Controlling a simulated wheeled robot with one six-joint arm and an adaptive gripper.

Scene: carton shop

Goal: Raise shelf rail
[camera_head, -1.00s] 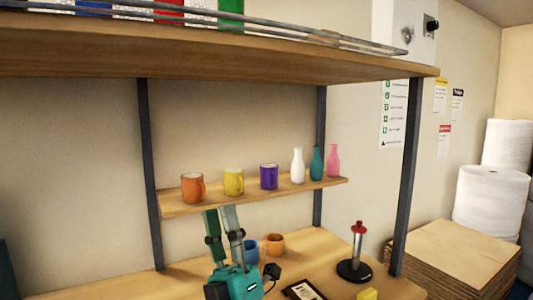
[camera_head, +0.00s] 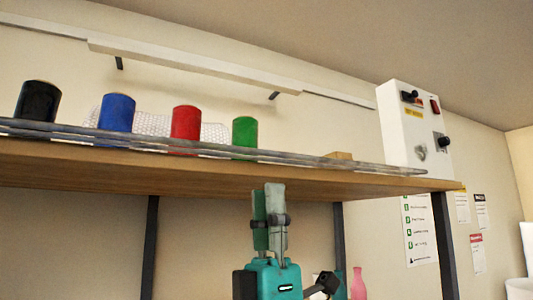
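The shelf rail (camera_head: 290,158) is a long grey metal rail of thin bars. It lies low along the front edge of the upper wooden shelf (camera_head: 300,180) and runs from the left picture edge to near the right end. My gripper (camera_head: 267,187) is teal with grey parts and points upward. Its fingertips appear in front of the shelf's front face, a little below the rail in the picture, and hold nothing that I can see. The two fingers look close together, partly overlapping, so their opening is unclear. I cannot tell the depth between fingers and shelf.
Black (camera_head: 38,100), blue (camera_head: 117,112), red (camera_head: 186,122) and green (camera_head: 244,132) cylinders stand behind the rail. A white control box (camera_head: 412,130) is at the shelf's right end. Dark posts (camera_head: 446,245) support the shelf. A pink bottle (camera_head: 357,284) shows below.

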